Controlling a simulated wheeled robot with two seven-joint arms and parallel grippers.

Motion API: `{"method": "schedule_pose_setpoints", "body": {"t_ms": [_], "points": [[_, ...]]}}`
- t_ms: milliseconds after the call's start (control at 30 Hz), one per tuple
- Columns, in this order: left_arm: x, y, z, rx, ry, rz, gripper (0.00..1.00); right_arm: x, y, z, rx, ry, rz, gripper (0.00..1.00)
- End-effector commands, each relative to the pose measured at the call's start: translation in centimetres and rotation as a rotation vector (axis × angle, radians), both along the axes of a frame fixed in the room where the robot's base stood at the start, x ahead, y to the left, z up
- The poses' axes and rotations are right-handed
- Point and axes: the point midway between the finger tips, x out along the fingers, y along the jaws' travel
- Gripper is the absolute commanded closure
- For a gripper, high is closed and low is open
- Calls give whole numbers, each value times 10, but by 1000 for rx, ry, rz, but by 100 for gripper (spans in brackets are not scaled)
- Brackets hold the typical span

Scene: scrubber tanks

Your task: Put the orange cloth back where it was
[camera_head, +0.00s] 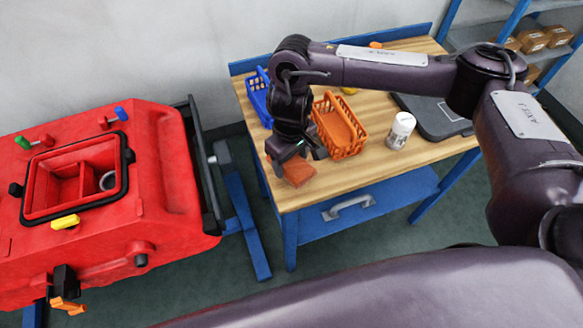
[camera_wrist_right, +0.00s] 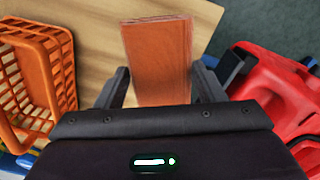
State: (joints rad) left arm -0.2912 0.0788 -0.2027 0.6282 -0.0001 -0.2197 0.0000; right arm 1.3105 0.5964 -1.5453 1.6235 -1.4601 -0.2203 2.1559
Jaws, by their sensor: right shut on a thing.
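The orange cloth (camera_head: 298,171) is a flat folded piece at the front left corner of the wooden table (camera_head: 345,178). In the right wrist view the cloth (camera_wrist_right: 160,60) lies between the two fingers. My right gripper (camera_head: 298,155) points down and is shut on the cloth, and it also shows in the right wrist view (camera_wrist_right: 160,88). I cannot tell whether the cloth touches the table top. An orange basket (camera_head: 348,140) stands just right of the gripper; it also shows at the left of the right wrist view (camera_wrist_right: 66,70). My left gripper is not in view.
A blue basket (camera_head: 259,96) stands behind the gripper. A white container (camera_head: 401,130) and a dark flat device (camera_head: 435,117) are farther right. A red machine with an open tank (camera_head: 75,180) stands left of the table, across a narrow gap. The table's front middle is bare.

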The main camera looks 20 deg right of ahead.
Motion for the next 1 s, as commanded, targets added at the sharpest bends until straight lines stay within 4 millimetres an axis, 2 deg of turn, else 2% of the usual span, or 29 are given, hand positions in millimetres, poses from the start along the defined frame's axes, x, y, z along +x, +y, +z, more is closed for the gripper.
{"method": "schedule_pose_setpoints", "body": {"t_ms": [200,267,667,700,800,867,1000], "points": [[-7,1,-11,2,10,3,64,-1,1,-32,1,4,-2,59],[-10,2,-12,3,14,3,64,-1,0,-37,1,4,-2,59],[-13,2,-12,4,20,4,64,-1,0,-41,0,1,-1,59],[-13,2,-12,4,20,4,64,0,0,-41,0,1,-1,35],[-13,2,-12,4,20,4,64,0,0,-41,0,1,0,22],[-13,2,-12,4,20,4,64,0,0,-41,0,1,-1,16],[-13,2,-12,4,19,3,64,0,0,-41,0,1,-1,16]]}}
